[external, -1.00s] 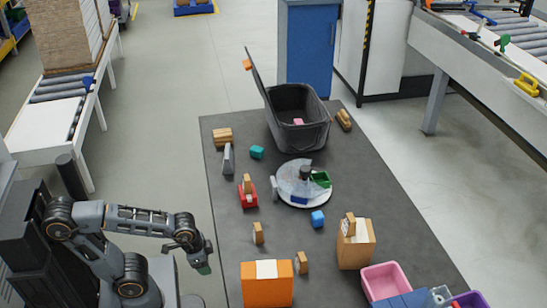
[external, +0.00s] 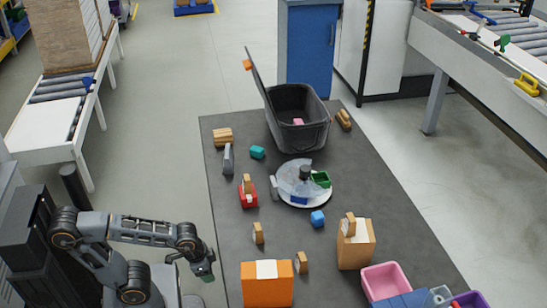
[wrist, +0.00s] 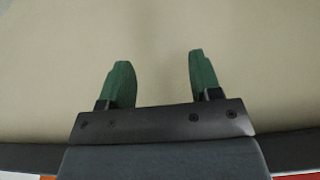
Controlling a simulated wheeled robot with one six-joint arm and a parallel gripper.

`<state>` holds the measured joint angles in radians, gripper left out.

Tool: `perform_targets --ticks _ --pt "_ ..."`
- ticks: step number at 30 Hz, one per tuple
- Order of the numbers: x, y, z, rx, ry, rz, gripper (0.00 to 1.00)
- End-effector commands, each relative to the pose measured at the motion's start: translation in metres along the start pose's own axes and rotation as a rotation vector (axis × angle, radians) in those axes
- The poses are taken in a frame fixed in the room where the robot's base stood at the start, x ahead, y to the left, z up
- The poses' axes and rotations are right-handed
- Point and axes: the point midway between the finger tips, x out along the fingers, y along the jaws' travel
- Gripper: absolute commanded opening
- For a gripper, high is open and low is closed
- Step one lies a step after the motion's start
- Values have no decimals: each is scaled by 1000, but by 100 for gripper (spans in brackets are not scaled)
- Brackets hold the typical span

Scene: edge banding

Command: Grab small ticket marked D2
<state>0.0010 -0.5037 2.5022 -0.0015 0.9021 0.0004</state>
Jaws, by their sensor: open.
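My gripper (external: 206,277) is at the left of the dark mat in the external view, beyond its left edge and left of the orange box (external: 266,290). In the wrist view my gripper (wrist: 160,60) shows two green fingers spread apart with nothing between them, over plain pale floor. No marking D2 can be read in either view. A white paper-like piece (external: 266,269) lies on top of the orange box. Another pale piece (external: 351,229) shows at the wooden box (external: 357,250). I cannot tell whether either is the small ticket.
A pink tray (external: 385,282) stands at the front right. Clear floor lies left of the mat.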

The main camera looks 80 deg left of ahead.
Motion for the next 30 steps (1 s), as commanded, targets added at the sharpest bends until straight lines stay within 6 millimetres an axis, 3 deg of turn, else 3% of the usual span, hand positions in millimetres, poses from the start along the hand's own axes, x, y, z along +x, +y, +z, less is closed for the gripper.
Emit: perform_targets --ticks 8,14,30 --pt "-2 0 0 1 -1 -1 55" --pt "-37 -2 -3 17 -30 -21 55" --pt "-249 -21 -24 105 -178 -166 55"
